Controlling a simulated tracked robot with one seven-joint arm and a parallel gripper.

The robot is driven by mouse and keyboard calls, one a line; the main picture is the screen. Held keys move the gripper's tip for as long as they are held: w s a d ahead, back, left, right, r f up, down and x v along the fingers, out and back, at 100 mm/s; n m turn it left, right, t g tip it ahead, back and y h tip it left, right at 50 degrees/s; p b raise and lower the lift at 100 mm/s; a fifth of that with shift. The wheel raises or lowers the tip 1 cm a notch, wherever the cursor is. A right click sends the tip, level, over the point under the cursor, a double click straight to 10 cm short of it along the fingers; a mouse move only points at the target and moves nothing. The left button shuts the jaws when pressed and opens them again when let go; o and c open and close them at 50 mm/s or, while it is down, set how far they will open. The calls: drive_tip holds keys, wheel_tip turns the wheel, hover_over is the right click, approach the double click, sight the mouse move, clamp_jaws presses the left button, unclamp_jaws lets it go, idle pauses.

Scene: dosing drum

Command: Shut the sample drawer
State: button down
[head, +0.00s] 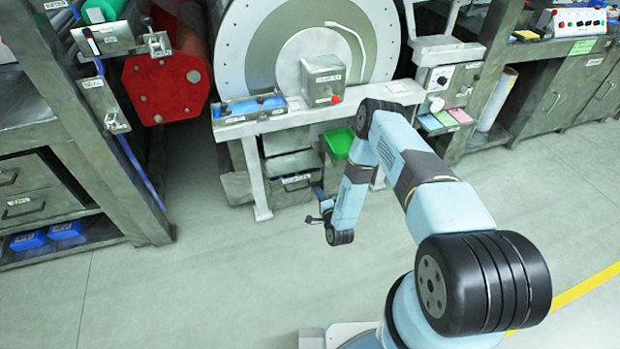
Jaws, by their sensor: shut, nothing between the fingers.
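A grey metal drawer unit stands under the bench of the big drum (240,50). Its lowest drawer (290,190) has a small blue-white label and seems to stick out a little, but I cannot tell how far. Which drawer is the sample drawer cannot be read. My gripper (313,219) is small and dark in this view. It is shut and empty, just right of the lowest drawer's front and low near the floor. My arm reaches down to it from the right. I cannot tell whether the gripper touches the drawer.
A green bin (341,141) sits right of the drawers, partly behind my arm. The bench's leg (255,180) stands at their left. A grey cabinet (40,190) with blue boxes (65,230) is at the left, a red machine (165,90) behind it. The floor in front is clear.

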sight(307, 174)
drive_tip(key=shift+m+t, duration=0.3)
drive_tip(key=shift+m, duration=0.3)
drive_tip(key=w+a+f, duration=0.1)
drive_tip(key=w, duration=0.2)
drive_tip(key=w+a, duration=0.1)
drive_tip(key=w, duration=0.3)
drive_tip(key=w+a+f, duration=0.1)
drive_tip(key=w, duration=0.2)
drive_tip(key=shift+w+a+f, duration=0.3)
drive_tip(key=shift+a+f, duration=0.05)
drive_tip(key=shift+a, duration=0.05)
drive_tip(key=shift+w, duration=0.1)
drive_tip(key=shift+x, duration=0.8)
drive_tip(key=shift+w+a+r, duration=0.15)
drive_tip(key=shift+w+r, duration=0.05)
drive_tip(key=shift+w, duration=0.25)
